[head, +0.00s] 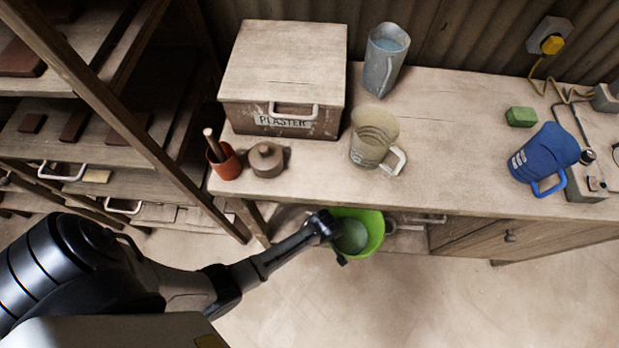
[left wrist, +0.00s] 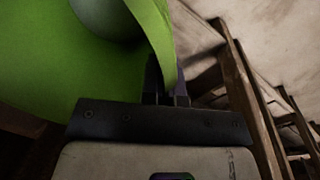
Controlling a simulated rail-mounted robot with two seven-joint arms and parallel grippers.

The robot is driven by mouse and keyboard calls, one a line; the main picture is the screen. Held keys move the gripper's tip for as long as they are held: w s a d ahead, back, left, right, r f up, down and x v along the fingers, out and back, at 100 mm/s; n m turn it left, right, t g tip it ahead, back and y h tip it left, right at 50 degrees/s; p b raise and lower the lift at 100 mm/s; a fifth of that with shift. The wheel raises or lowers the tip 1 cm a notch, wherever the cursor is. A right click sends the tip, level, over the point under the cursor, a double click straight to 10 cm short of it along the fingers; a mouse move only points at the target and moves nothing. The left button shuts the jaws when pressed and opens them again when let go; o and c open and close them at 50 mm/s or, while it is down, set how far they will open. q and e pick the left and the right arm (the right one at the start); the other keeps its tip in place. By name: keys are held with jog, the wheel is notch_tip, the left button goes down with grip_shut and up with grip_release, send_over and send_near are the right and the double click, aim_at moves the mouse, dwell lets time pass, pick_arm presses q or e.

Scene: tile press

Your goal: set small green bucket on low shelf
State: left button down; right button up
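The small green bucket (head: 374,232) is in front of the workbench, below the level of its top, tilted so that its open mouth shows to the head camera. Its inside looks grey-green. My left gripper (head: 337,238) is at the bucket's left rim. In the left wrist view the bucket wall (left wrist: 60,75) fills the upper left, and its edge runs between the fingers of my left gripper (left wrist: 166,78), which are shut on it. My right gripper is in neither view. Which surface is the low shelf is unclear; a wooden rack with several levels (head: 105,183) stands at the left.
The workbench (head: 450,120) carries a plaster box (head: 283,75), a grey jug (head: 385,62), a beige jug (head: 372,140), a blue jug (head: 543,155), a terracotta pot (head: 226,164) and a green block (head: 521,116). A drawer (head: 500,240) sits underneath. Floor in front is clear.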

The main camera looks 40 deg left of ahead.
pick_arm(q)
jog(key=s+a+f+n+b, duration=0.3)
jog(key=a+f+b, duration=0.6)
jog(key=a+f, duration=0.5)
jog(key=shift+a+f+n, duration=0.35)
jog(key=shift+f+n, duration=0.05)
jog(key=shift+n, duration=0.4)
jog(key=shift+f+b, duration=0.15)
jog(key=shift+b, duration=0.15)
jog(key=c, duration=1.8)
grip_release()
jog(key=shift+s, duration=0.1)
jog(key=o, duration=0.4)
jog(key=shift+o, duration=0.2)
